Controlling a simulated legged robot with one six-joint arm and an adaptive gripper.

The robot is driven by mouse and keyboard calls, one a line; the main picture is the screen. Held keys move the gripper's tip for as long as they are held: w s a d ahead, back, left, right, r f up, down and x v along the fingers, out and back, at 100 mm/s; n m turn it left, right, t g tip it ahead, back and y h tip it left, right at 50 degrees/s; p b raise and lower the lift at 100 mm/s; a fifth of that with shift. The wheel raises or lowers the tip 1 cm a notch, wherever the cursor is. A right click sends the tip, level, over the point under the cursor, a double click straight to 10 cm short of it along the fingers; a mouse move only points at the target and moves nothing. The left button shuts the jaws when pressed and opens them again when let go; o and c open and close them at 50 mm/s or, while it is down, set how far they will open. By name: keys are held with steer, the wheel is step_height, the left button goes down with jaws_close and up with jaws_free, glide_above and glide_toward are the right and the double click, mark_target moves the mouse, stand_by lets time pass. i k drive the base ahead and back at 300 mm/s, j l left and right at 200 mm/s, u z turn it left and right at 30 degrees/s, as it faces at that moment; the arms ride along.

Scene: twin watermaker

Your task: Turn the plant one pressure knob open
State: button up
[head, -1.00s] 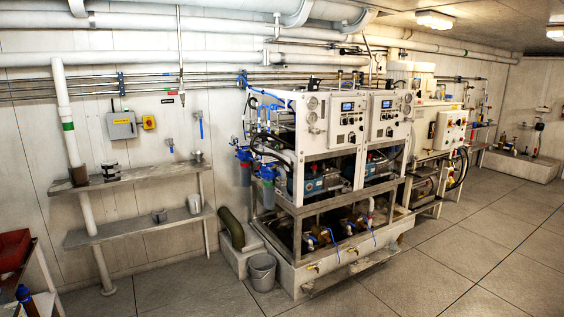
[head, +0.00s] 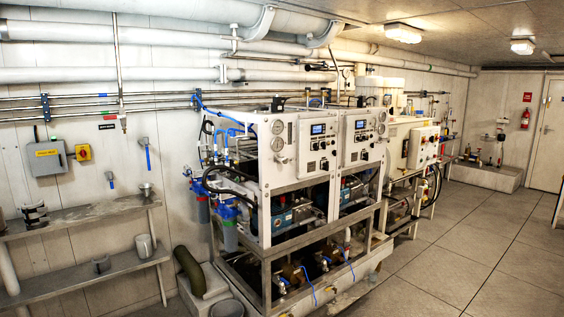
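The watermaker unit stands in the middle of the head view, a metal frame with two white control panels side by side. The left panel (head: 304,148) and the right panel (head: 364,136) each carry a lit blue display, round gauges and small dark controls. I cannot tell by label which panel is plant one. The pressure knob is too small to pick out among the controls, so its setting cannot be read. My gripper is not in view.
A grey shelf (head: 75,220) stands against the left wall. A grey bucket (head: 227,308) and a dark green bent pipe (head: 190,270) sit at the unit's front left. Open tiled floor (head: 450,255) lies to the right. A door (head: 549,133) is at the far right.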

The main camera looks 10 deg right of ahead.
mark_target(283, 160)
steer(key=z, duration=0.3)
steer(key=i+z, duration=0.15)
steer(key=i, duration=1.2)
